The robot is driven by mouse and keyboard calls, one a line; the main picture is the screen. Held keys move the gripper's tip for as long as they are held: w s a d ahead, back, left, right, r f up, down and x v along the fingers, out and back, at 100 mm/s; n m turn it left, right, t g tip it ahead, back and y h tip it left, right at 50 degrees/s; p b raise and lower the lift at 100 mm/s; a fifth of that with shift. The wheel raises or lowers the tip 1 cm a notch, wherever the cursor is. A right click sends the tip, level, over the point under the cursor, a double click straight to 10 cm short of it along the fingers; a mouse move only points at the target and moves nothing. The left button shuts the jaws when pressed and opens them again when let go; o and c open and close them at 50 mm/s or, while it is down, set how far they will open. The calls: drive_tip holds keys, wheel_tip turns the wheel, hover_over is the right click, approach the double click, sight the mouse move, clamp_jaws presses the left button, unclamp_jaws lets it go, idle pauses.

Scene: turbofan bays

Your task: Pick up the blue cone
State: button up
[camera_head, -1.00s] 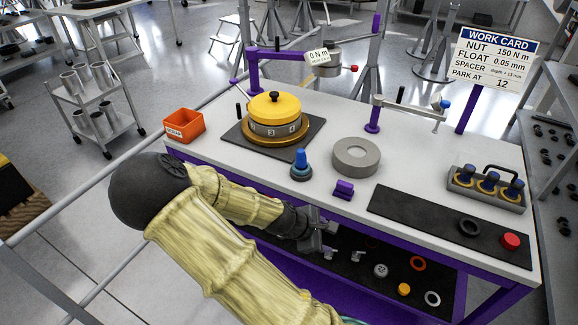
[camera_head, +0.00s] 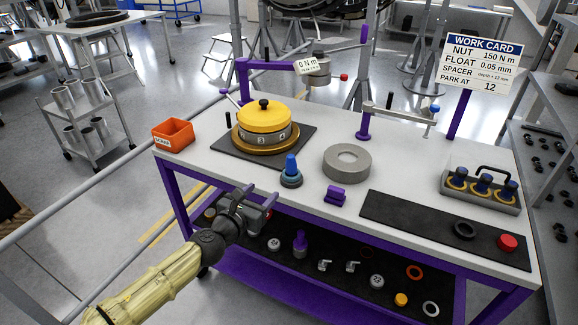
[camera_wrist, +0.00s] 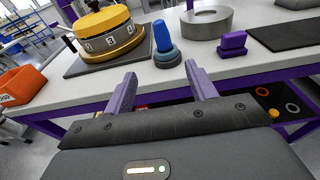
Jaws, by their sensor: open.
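The blue cone (camera_head: 291,166) stands upright on a round grey-blue base (camera_head: 291,179) on the white bench top, near its front edge. In the wrist view the blue cone (camera_wrist: 162,37) shows just beyond and between the fingertips. My gripper (camera_head: 258,194) is open and empty, in front of the bench edge and a little left of the cone. In the wrist view its two purple-grey fingers (camera_wrist: 160,80) are spread wide, apart from the cone.
A yellow-topped round unit (camera_head: 264,122) sits on a dark mat left of the cone. A grey ring (camera_head: 347,174) and a purple block (camera_head: 335,195) stand right. An orange bin (camera_head: 173,135) is at the left corner. A lower shelf holds several small parts (camera_head: 300,243).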

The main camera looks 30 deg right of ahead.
sight(289, 168)
drive_tip(key=x, duration=1.2)
drive_tip(key=shift+d, duration=0.15)
drive_tip(key=shift+w+d, duration=0.2)
drive_tip(key=shift+d, duration=0.25)
drive_tip(key=x, duration=0.4)
drive_tip(key=shift+d+p, duration=0.15)
drive_tip(key=shift+p, duration=0.15)
drive_tip(key=c, duration=1)
